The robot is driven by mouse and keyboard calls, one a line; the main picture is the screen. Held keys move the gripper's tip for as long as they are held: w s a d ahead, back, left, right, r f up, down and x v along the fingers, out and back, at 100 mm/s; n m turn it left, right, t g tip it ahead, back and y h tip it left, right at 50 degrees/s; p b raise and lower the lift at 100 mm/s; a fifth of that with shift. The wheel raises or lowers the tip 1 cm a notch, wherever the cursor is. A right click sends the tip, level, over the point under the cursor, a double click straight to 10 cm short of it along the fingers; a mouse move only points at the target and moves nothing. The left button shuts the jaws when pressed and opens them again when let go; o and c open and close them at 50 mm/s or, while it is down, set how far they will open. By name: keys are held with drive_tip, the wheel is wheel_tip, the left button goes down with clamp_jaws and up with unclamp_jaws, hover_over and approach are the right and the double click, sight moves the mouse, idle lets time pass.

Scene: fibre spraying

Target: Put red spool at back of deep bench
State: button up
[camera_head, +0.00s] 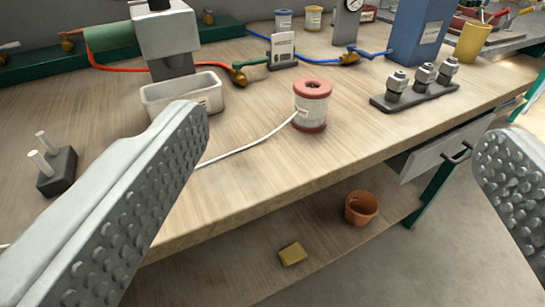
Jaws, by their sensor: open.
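The red spool (312,106) stands upright on the wooden bench (240,150), right of the middle and nearer the front edge than the back. It has red flanges and a pale wound body. A white strand runs from it to the lower left across the bench top, passing behind my left finger. My gripper (345,185) is open, with one studded finger at the left and the other at the right edge. Nothing is between the fingers at close range, and the spool is beyond them. At the back of the bench stand a blue spool (284,20) and a yellow spool (313,18).
A white tray (183,95) stands left of the spool, and a rack with metal fittings (415,90) stands right. A blue box (418,30), a gauge (348,20) and hoses line the back. A two-pin block (57,170) is at left. A lower shelf holds a terracotta pot (361,208).

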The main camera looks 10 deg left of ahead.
drive_tip(key=w+d+f+n+g, duration=0.1)
drive_tip(key=w+d+f+g, duration=0.1)
drive_tip(key=w+f+g, duration=0.35)
drive_tip(key=n+g+y, duration=0.2)
drive_tip(key=n+y, duration=0.6)
drive_tip(key=y, duration=0.3)
approach(307, 84)
drive_tip(key=x, duration=0.5)
drive_tip(key=shift+a+r, duration=0.15)
drive_tip(key=shift+a, duration=0.1)
drive_tip(key=shift+d+f+x, duration=0.15)
drive_tip(key=shift+f+x, duration=0.05)
drive_tip(key=shift+x, duration=1.15)
drive_tip(key=shift+d+f+x, duration=0.1)
drive_tip(key=shift+f+x, duration=0.05)
drive_tip(key=shift+x, duration=1.15)
drive_tip(key=shift+w, duration=0.15)
drive_tip(key=c, duration=1.4)
drive_tip(key=shift+o, duration=0.2)
drive_tip(key=shift+r, duration=0.1)
